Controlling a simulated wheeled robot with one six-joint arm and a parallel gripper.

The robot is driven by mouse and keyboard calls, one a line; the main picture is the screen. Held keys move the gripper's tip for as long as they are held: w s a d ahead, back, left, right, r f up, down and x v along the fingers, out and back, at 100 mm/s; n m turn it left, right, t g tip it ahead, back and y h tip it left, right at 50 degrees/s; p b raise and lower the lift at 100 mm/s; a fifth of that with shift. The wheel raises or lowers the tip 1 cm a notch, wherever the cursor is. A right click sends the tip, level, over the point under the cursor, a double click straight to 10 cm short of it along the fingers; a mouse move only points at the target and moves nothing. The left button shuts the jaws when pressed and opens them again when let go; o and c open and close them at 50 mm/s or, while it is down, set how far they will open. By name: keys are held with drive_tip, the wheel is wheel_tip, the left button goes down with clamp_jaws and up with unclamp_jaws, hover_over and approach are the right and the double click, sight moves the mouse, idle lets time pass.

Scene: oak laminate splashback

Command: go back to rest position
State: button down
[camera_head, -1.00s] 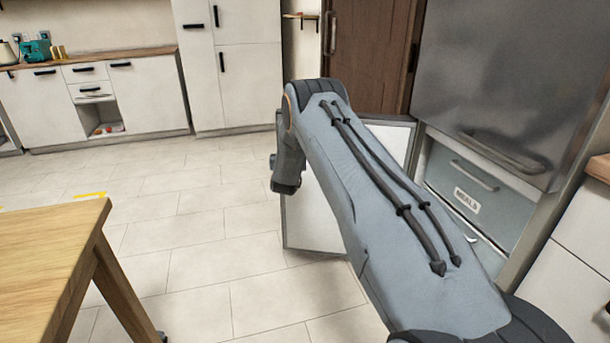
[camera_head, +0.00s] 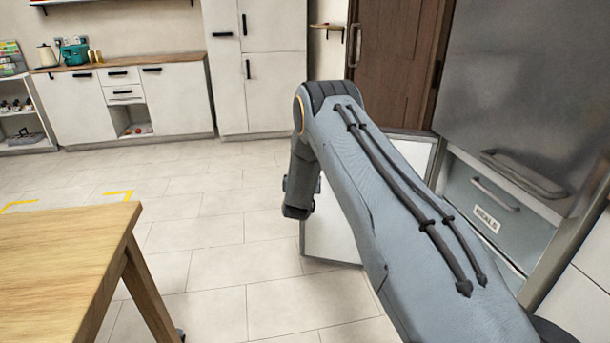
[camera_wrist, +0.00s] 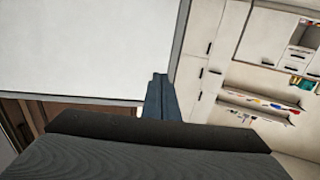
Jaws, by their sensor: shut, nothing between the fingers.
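My gripper (camera_wrist: 160,97) shows in the wrist view as two blue-grey fingers pressed together, shut and empty. It points up the picture, in front of the edge of a white panel with a grey frame. In the head view my arm reaches from the lower right to the middle and bends down at its far end. The gripper itself cannot be made out there.
The white panel (camera_head: 328,225) stands out beside a grey drawer (camera_head: 494,207) labelled MEALS. A wooden table (camera_head: 60,255) is close at lower left. White cabinets (camera_head: 75,110) line the back. Tiled floor (camera_head: 220,215) between is clear.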

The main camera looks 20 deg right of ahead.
drive_tip(key=s+a+r+n+g+y+p, duration=0.1)
drive_tip(key=s+a+r+g+y+p, duration=0.2)
drive_tip(key=s+a+r, duration=0.5)
drive_tip(key=s+a+r+n+g+y+p, duration=0.1)
drive_tip(key=s+r+g+y+p, duration=0.25)
drive_tip(key=s, duration=0.85)
drive_tip(key=s+r+n+g+p, duration=0.1)
drive_tip(key=s+r+g, duration=0.2)
drive_tip(key=s, duration=1)
drive_tip(key=s+a+r+g+p, duration=0.1)
drive_tip(key=s+r+g+p, duration=0.1)
drive_tip(key=s, duration=1.1)
drive_tip(key=s+r+n+g+p, duration=0.1)
drive_tip(key=s+r+g, duration=0.4)
drive_tip(key=s, duration=0.8)
drive_tip(key=shift+a+n+p, duration=0.3)
drive_tip(key=shift+p, duration=0.45)
drive_tip(key=shift+a+y, duration=0.1)
drive_tip(key=shift+y, duration=0.15)
